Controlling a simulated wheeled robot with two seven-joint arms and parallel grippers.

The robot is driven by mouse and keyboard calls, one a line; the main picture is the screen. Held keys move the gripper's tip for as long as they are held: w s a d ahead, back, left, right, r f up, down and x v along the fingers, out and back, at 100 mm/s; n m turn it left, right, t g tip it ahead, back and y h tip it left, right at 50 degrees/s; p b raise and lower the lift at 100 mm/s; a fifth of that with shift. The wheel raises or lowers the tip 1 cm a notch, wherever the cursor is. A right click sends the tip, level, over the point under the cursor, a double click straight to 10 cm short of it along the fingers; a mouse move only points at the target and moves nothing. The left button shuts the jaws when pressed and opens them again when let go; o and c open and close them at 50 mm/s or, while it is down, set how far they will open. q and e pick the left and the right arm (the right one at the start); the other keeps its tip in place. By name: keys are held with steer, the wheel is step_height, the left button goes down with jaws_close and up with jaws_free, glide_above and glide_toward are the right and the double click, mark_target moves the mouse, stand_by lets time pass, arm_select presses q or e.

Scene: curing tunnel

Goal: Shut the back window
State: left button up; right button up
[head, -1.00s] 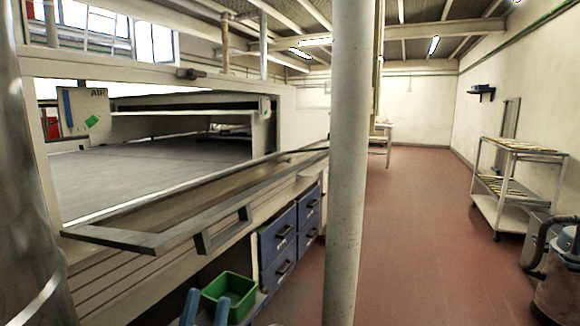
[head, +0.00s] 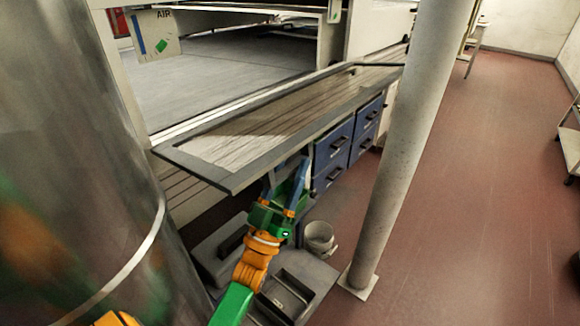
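The back window (head: 315,103) is a long dark-framed pane in the head view. It is swung open, jutting out nearly flat from the oven-like chamber over the blue drawers. My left gripper (head: 287,177) is below the window's front edge, fingers pointing up towards its underside. The fingers look spread apart, with a gap between them. The window's handle is hidden or blends in near the fingertips, so I cannot tell whether they touch it. My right gripper is not in view.
A pale round post (head: 412,140) stands right of the window. A shiny metal cylinder (head: 75,130) fills the left. Blue drawers (head: 333,160) and a grey bucket (head: 320,238) are below the window. The red floor (head: 480,190) to the right is mostly clear.

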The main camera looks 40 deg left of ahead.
arm_select(q)
jaws_close()
stand_by(1.2)
